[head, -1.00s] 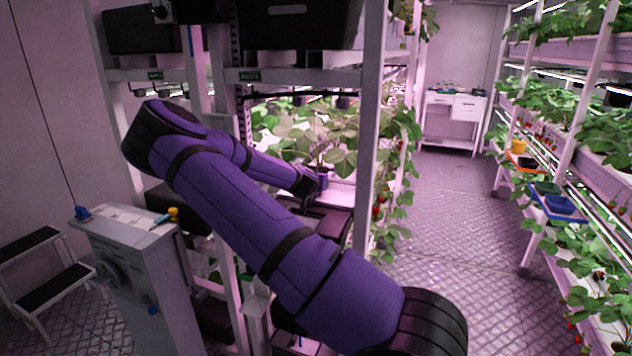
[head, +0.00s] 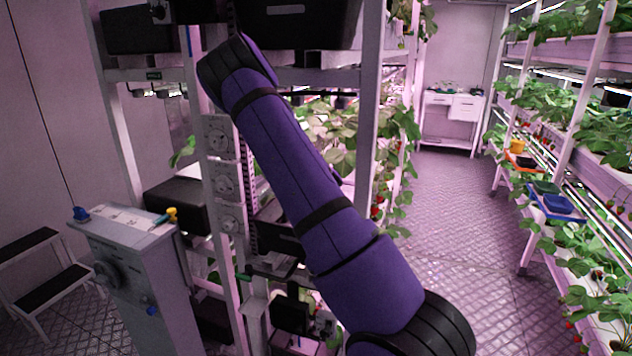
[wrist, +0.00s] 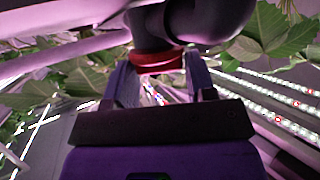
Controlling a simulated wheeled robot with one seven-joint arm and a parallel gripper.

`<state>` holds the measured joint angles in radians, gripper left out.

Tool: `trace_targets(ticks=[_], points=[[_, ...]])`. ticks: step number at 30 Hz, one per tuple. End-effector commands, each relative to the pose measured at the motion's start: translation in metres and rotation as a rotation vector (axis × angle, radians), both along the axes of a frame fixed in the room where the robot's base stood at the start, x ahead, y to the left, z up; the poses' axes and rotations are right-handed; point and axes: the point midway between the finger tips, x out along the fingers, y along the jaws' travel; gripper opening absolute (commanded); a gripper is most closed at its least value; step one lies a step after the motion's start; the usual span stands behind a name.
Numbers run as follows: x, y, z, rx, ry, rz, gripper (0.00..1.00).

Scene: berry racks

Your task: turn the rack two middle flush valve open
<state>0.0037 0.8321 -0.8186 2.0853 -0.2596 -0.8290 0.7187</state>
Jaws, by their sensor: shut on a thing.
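In the wrist view, a red valve handle (wrist: 157,60) sits under a dark pipe fitting (wrist: 190,20). My gripper (wrist: 160,74) has one finger on each side of the red handle and is shut on it. The handle lies crosswise in the picture, close under the fitting; its exact turn position is hard to tell. In the head view, my purple arm crosses in front of the rack (head: 370,130), and my gripper and the valve are hidden.
Strawberry leaves (wrist: 85,85) surround the gripper, with light strips (wrist: 270,85) at right. A grey control box (head: 150,260) and a step stool (head: 45,290) stand left. Round dials (head: 222,182) line the rack post. The aisle (head: 440,220) at right is clear.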

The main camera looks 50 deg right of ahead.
Motion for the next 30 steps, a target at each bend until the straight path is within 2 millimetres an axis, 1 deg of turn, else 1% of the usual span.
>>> trace_targets(ticks=[9, 10, 12, 23, 26, 30], points=[[0.001, 0.000, 0.001, -0.001, -0.003, 0.003, 0.27], [0.001, 0.000, 0.001, -0.001, -0.003, 0.003, 0.58], [0.001, 0.000, 0.001, -0.001, -0.003, 0.002, 0.72], [-0.002, 0.002, 0.002, 0.000, -0.001, 0.001, 0.72], [-0.008, 0.007, 0.005, 0.001, -0.002, 0.000, 0.72], [-0.024, 0.019, 0.014, 0.003, -0.003, 0.000, 0.72]])
